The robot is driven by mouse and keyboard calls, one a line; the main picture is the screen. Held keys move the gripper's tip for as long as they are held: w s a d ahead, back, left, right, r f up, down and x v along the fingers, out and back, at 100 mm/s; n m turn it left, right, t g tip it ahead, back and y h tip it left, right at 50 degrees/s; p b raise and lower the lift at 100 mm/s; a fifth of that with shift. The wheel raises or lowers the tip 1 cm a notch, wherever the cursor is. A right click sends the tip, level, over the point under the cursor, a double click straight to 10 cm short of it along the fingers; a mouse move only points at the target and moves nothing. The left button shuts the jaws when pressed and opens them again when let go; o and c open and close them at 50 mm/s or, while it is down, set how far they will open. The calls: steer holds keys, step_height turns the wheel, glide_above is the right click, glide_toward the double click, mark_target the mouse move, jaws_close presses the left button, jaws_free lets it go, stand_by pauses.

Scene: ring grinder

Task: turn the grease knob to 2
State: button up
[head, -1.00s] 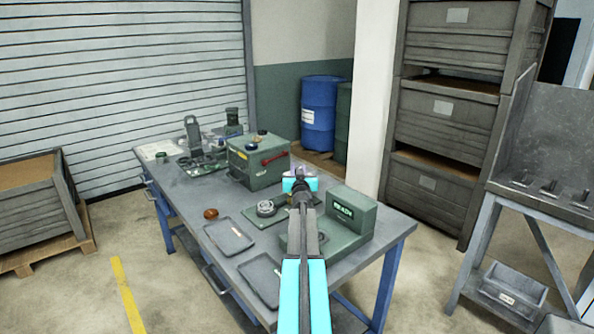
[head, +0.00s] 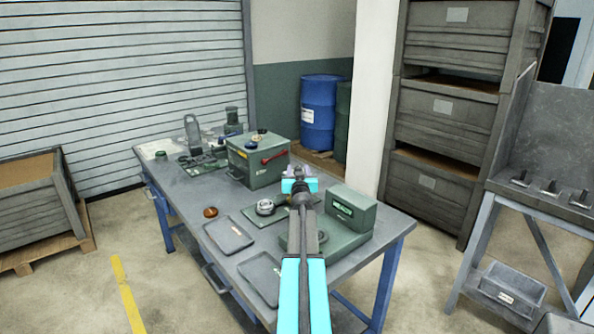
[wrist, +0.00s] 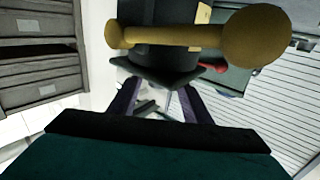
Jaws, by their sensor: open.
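A green box (head: 259,165) on the workbench has a red lever (head: 275,157) on its front and small knobs (head: 260,135) on top. No grease label or numeral is legible, so I cannot tell which knob is the grease knob or its setting. My gripper (head: 299,171) is open above the bench, to the right of the green box and apart from it. In the wrist view, the two dark fingers (wrist: 157,90) are spread with nothing visibly held. A brass-coloured bar with round ends (wrist: 245,36) crosses close to the camera, before a dark cylinder.
A green unit with a small display (head: 350,208) stands right of my arm. Two shallow trays (head: 228,234) and a brown round piece (head: 211,212) lie on the bench's near left. Stacked crates (head: 440,125) stand behind at the right. The bench's front left corner has some bare room.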

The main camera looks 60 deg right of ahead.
mark_target(297, 170)
steer(key=shift+v, duration=3.05)
steer(key=shift+w+a, duration=0.1)
steer(key=shift+w, duration=0.05)
